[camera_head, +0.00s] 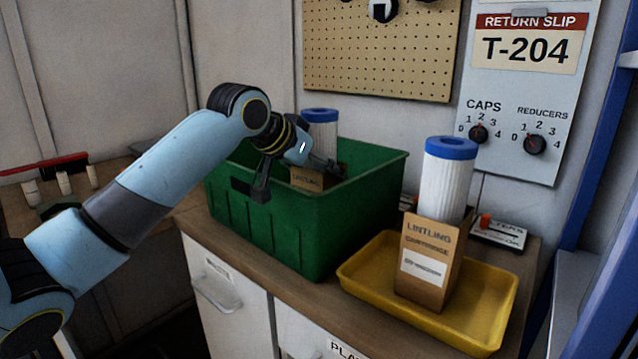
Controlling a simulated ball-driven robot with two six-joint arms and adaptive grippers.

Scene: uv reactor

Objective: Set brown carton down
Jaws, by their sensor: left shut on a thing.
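A brown carton (308,181) with a blue-capped white filter cartridge (321,128) rising from it is inside the green crate (270,228). My left gripper (298,176) reaches over the crate's near left rim and is shut on this carton. One dark finger shows at the near side, the other at the carton's right. The carton's lower part is hidden by the crate wall, so I cannot tell whether it touches the crate floor. A second brown carton (428,262), also with a blue-capped cartridge (446,182), stands upright in the yellow tray (490,327). My right gripper is not in view.
The crate and tray sit close together on a wooden counter (350,318). A pegboard (380,60) and a return slip panel (520,100) with two dials are on the wall behind. A blue post (598,150) stands at the right. Small items lie behind the tray.

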